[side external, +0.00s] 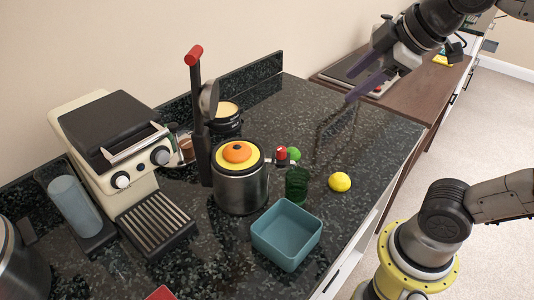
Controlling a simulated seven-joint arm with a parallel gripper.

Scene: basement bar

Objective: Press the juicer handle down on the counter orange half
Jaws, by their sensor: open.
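The juicer (241,184) stands on the dark speckled counter, a steel body with a yellow top. An orange piece (237,152) sits on its top, dome up. The juicer handle (195,80) is a black lever with a red tip, raised nearly upright behind and left of the body.
A green glass (297,185) and teal bin (286,235) stand right of the juicer, near a lemon (340,182) and a lime (293,154). A coffee machine (118,145) stands at left. The counter's back right is mostly clear.

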